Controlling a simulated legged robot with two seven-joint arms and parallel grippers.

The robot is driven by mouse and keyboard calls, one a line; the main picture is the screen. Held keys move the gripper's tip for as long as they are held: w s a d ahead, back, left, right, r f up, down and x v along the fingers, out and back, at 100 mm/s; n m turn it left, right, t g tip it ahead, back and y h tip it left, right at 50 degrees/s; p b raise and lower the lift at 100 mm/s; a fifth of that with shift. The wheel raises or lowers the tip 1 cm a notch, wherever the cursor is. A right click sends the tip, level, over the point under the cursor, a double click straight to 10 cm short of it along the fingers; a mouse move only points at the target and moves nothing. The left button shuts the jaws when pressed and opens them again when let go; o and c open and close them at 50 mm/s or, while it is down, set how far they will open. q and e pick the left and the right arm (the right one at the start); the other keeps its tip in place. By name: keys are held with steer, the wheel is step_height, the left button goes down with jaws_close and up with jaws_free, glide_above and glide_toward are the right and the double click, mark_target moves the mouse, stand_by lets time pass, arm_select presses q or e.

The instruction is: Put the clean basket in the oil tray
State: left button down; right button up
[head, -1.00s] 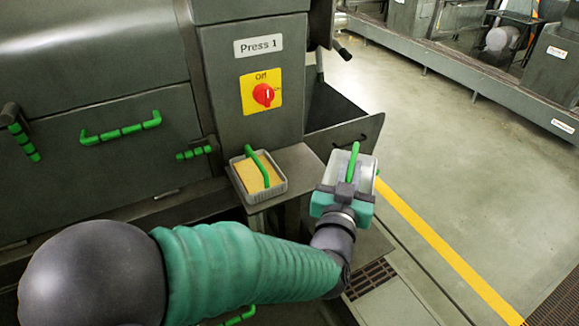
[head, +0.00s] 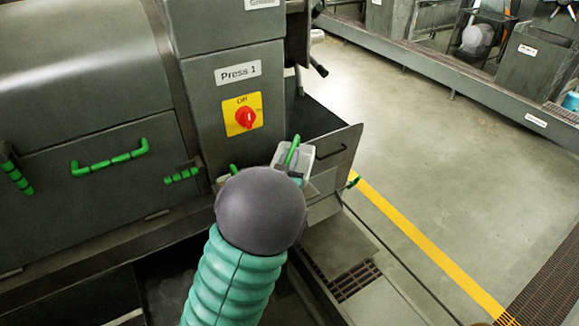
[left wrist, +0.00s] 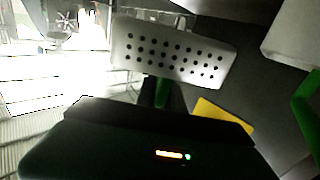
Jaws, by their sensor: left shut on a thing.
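The clean basket (head: 306,156) is a light grey box with a green handle, beside the press in the head view. My left gripper (head: 288,168) is shut on it; my round dark arm joint hides much of the gripper. In the left wrist view the basket shows its perforated grey face (left wrist: 172,48), with the green handle (left wrist: 162,95) at the jaws. A dark metal tray with a handle (head: 338,148) juts out of the press just behind the held basket; I cannot tell whether it is the oil tray. My right gripper is not in view.
A second basket (head: 222,180) beside the press is mostly hidden by my arm; its green handle shows. The press (head: 215,110) has a red switch (head: 246,118) on a yellow plate. Open floor with a yellow line (head: 420,240) lies to the right.

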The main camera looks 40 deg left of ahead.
arm_select(q)
step_height(320, 180, down, 3)
steer(key=shift+s+f, duration=0.1)
steer(key=shift+w+a+f, duration=0.2)
steer(key=shift+a+f, duration=0.05)
steer(key=shift+f, duration=0.05)
steer(key=shift+s+f+b, duration=0.1)
steer(key=shift+f+b, duration=0.1)
steer(key=shift+b, duration=0.1)
steer(key=c, duration=1.5)
jaws_free()
steer(key=shift+d+r, duration=0.1)
steer(key=shift+o, duration=0.2)
